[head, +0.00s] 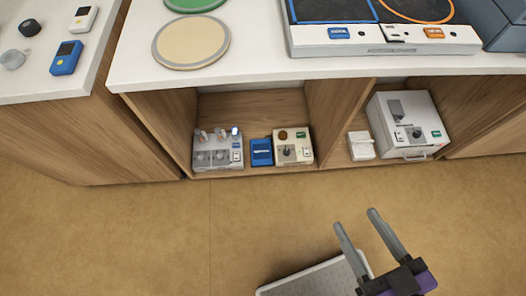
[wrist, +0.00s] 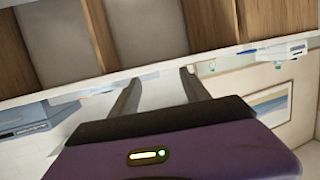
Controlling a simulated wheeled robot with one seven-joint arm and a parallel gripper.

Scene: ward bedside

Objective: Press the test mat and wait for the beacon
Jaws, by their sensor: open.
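Several mat-like pads lie on the white counter at the top of the head view; I cannot tell which is the test mat. They are a beige round pad (head: 191,42), a green round pad (head: 194,4) and a flat unit (head: 385,45) with a blue-framed square and an orange ring. No beacon is clearly identifiable. My gripper (head: 357,220) is open and empty, above the floor in front of the shelves, apart from everything. Its fingers also show in the wrist view (wrist: 158,77).
A blue box (head: 262,152), a small white box (head: 361,145) and a large white machine (head: 408,125) stand in the shelf bays. A side cabinet at left bears a blue-and-white device (head: 66,58).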

